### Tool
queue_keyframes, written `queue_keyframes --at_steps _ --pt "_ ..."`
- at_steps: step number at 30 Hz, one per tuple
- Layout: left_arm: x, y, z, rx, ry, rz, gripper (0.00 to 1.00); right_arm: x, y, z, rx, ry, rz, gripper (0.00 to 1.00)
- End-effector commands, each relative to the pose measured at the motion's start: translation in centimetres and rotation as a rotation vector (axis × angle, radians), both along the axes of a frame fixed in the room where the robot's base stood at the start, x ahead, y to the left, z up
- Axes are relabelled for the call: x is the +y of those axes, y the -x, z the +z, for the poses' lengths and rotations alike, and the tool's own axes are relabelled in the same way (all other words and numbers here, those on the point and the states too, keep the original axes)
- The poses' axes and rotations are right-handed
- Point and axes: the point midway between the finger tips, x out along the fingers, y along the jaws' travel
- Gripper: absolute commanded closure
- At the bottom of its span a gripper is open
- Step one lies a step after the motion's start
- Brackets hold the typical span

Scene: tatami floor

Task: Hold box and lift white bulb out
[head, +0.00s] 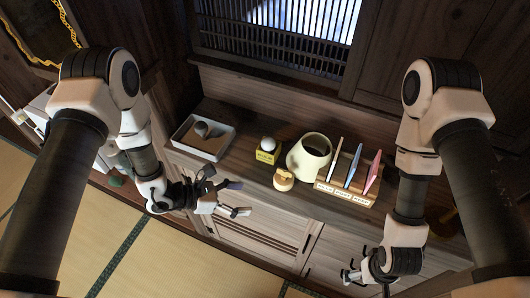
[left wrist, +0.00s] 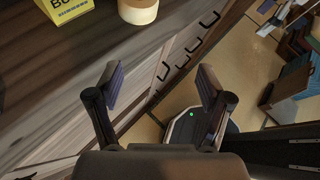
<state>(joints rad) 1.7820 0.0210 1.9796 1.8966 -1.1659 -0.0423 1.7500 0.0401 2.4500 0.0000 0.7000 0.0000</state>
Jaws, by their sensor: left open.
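A small yellow box (head: 266,157) with dark lettering stands on the wooden counter, and a white bulb (head: 268,144) sits in its top. In the left wrist view the yellow box (left wrist: 66,9) is partly cut off at the top left; the bulb is out of that view. My left gripper (head: 236,198) is open and empty, in front of the counter edge and nearer to me than the box; its spread fingers also show in the left wrist view (left wrist: 155,88). My right gripper (head: 349,274) hangs low at the right, in front of the cabinet, touching nothing visible; its jaw opening is unclear.
On the counter, a white tray (head: 184,145) with a grey ball (head: 201,128) is left of the box. A cream pot (head: 308,155), a small round tan object (head: 283,179) and a wooden rack (head: 343,194) with upright panels stand to its right. A slatted window is behind.

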Motion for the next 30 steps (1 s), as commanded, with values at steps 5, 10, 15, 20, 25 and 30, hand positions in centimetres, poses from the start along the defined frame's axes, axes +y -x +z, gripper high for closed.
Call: queue_keyframes --at_steps 5,10,15,20,25,30 --pt "0.9 -7.7 1.6 -0.142 0.078 0.223 0.21 0.0 0.0 -1.1 0.0 0.0 0.0 0.09" --pt "1.4 -11.1 1.6 -0.21 0.079 0.284 0.21 0.0 0.0 -2.4 0.0 0.0 0.0 0.09" --pt "0.7 -11.4 1.5 -0.21 0.077 0.28 0.21 0.0 0.0 -2.6 0.0 0.0 0.0 0.09" --pt "-1.2 -12.6 0.6 -0.21 0.077 0.277 0.21 0.0 0.0 -3.4 0.0 0.0 0.0 0.09" --pt "-3.6 -14.2 -0.3 -0.21 0.077 0.275 0.21 0.0 0.0 -4.5 0.0 0.0 0.0 0.09" --pt "-5.6 -15.6 -1.1 -0.211 0.077 0.276 0.21 0.0 0.0 -6.1 0.0 0.0 0.0 0.09"
